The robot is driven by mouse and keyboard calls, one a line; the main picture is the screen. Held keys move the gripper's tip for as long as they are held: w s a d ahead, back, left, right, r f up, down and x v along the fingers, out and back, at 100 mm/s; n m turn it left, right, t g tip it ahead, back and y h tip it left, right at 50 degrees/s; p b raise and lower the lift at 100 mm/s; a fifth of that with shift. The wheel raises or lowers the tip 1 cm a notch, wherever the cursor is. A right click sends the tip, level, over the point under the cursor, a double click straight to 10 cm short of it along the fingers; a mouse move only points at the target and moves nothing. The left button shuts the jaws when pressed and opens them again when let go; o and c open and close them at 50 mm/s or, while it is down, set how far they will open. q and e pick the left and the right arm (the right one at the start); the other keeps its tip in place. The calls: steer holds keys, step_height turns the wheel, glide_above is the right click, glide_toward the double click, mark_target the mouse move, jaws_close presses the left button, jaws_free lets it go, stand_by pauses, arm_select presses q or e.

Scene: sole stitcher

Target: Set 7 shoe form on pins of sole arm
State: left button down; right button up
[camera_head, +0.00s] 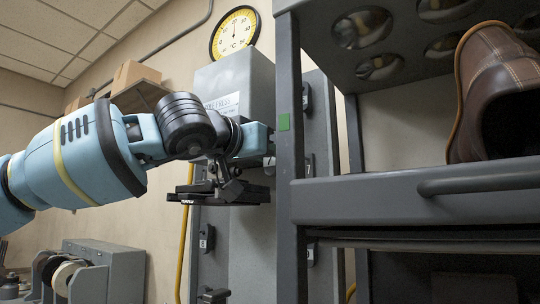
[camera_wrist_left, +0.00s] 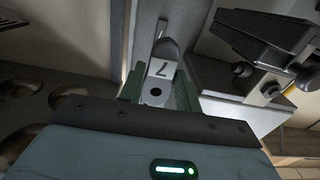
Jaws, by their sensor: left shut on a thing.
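My left gripper (camera_wrist_left: 160,88) is shut on a grey shoe form (camera_wrist_left: 157,70) marked 7 in the left wrist view. The form sits between the two green fingers, with its dark rounded end pointing away from me. In the head view the light blue body of my left gripper (camera_head: 254,140) is beside the dark rack post, which hides its fingers and the form. A flat black part (camera_head: 236,192) on a bracket shows just below my wrist; I cannot tell for sure whether it is the sole arm. Its pins cannot be made out. My right gripper is not in view.
A grey rack (camera_head: 400,197) with a brown boot (camera_head: 505,90) fills the right side, its post close to my left gripper. A grey cabinet (camera_head: 235,78) stands behind my arm. A machine with spools (camera_head: 92,280) is at the lower left.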

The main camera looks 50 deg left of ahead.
arm_select(q)
steer(key=v, duration=0.6)
steer(key=shift+s, duration=0.35)
stand_by(0.5)
stand_by(0.3)
